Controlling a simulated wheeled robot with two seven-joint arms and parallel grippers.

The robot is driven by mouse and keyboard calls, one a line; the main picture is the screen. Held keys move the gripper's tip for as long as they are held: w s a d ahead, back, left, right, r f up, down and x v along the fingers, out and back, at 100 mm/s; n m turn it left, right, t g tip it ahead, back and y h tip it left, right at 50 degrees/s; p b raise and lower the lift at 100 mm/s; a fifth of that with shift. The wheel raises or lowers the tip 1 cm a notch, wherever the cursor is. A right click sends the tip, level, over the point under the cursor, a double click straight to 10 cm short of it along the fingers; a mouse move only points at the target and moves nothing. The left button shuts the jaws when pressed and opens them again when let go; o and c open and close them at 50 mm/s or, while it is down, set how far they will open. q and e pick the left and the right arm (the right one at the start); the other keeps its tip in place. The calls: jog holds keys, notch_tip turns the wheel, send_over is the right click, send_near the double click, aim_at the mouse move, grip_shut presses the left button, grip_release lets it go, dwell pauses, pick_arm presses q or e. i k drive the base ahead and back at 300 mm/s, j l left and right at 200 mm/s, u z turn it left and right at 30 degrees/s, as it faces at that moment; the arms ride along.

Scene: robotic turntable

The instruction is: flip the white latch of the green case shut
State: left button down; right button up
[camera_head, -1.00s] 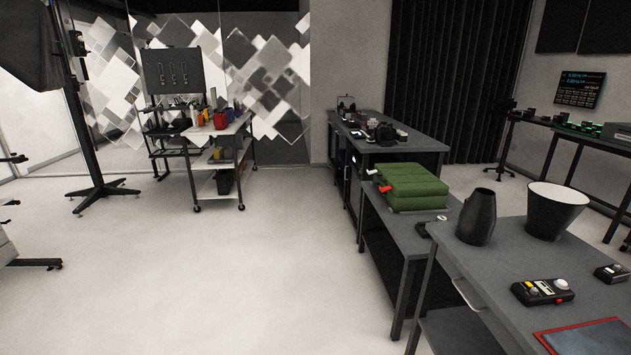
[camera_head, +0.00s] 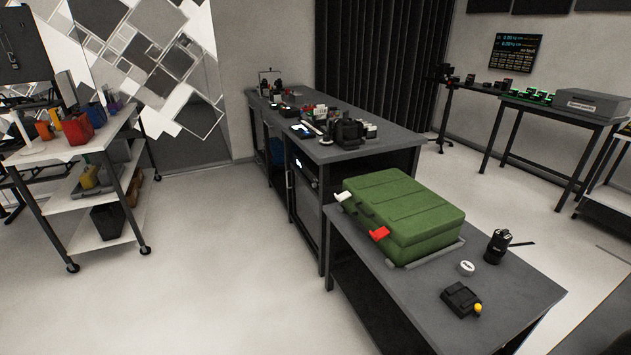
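The green case (camera_head: 405,208) lies closed on a grey tray on the dark table at the right of centre. Its white latch (camera_head: 343,196) is on the left-facing front side, toward the far end, and sticks outward from the case. A red latch (camera_head: 379,234) sticks out of the same side, nearer to me. Neither of my grippers shows in the head view.
The dark table (camera_head: 480,317) also bears a small black device with a yellow knob (camera_head: 462,299), a round white-topped item (camera_head: 466,268) and a black cup-like item (camera_head: 497,246). A longer equipment table (camera_head: 385,140) stands behind it. The floor (camera_head: 225,260) to the left is clear.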

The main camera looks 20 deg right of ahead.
aim_at(340, 197)
jog(key=i+z, duration=0.45)
jog(key=i, duration=0.15)
jog(key=i+j+z, duration=0.25)
jog(key=i+z, duration=0.2)
jog(key=i, duration=0.15)
jog(key=i+z, duration=0.6)
jog(key=z, duration=0.15)
